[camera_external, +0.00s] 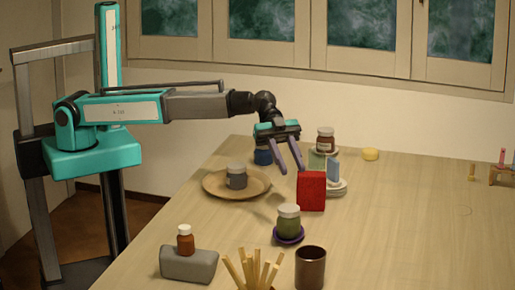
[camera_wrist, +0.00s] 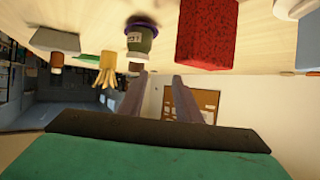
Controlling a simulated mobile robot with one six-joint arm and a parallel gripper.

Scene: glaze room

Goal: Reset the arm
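My gripper (camera_external: 291,168) hangs over the table in the external view, with its two fingers apart and nothing between them. It is above and slightly left of the red block (camera_external: 311,190). In the wrist view my gripper (camera_wrist: 160,77) also shows spread, empty fingers. There the table is at the top and things on it appear upside down, with the red block (camera_wrist: 206,35) to the right of the fingers. My arm reaches out to the right from its teal base.
A wooden plate (camera_external: 210,186) holds a grey jar (camera_external: 237,176). A green jar (camera_external: 288,222) stands on a purple saucer. A brown cup (camera_external: 310,268), wooden sticks (camera_external: 250,270) and a grey block (camera_external: 188,264) bearing an orange bottle are in front. The right side of the table is mostly clear.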

